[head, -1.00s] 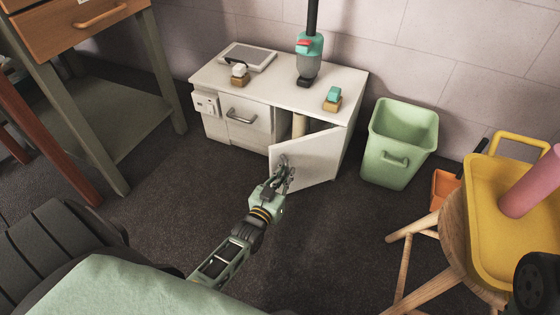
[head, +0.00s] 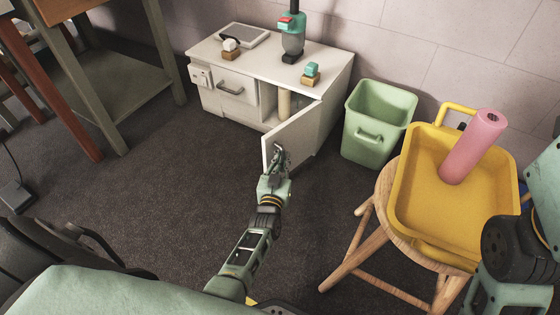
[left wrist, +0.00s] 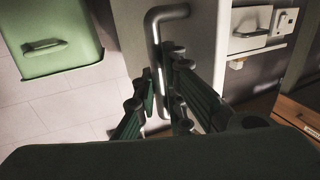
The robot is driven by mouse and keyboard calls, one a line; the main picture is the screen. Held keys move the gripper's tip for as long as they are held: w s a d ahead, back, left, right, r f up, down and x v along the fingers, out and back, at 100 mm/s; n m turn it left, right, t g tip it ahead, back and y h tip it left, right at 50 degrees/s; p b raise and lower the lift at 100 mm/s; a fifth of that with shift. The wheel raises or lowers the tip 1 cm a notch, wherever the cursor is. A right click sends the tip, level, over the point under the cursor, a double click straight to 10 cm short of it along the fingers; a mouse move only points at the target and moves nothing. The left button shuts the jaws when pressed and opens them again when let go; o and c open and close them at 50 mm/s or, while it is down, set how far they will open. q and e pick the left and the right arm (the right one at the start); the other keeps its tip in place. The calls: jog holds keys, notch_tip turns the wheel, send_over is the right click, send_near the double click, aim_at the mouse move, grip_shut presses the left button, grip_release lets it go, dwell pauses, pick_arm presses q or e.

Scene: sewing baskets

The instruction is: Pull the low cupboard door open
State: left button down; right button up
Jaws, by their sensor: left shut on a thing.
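The low white cupboard has its right-hand door (head: 297,135) standing wide open, swung out toward me. A tan cylinder (head: 284,102) shows in the opening behind it. My left gripper (head: 278,156) is at the door's outer face, near its free edge. In the left wrist view the fingers of the left gripper (left wrist: 160,92) are shut around the grey bar handle (left wrist: 155,30) on the door face (left wrist: 200,35). The fingers hide part of the handle. The right gripper is out of view; only part of my right arm shows at the right edge.
A green bin (head: 376,130) stands right of the cupboard, a little clear of the door. A wooden stool (head: 380,205) carries a yellow tray (head: 408,185) with a pink roll (head: 472,147).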

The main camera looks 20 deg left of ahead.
pick_arm(q)
jog(key=shift+w+r, duration=0.2)
jog(key=shift+r, duration=0.25)
jog(key=c, duration=1.8)
grip_release()
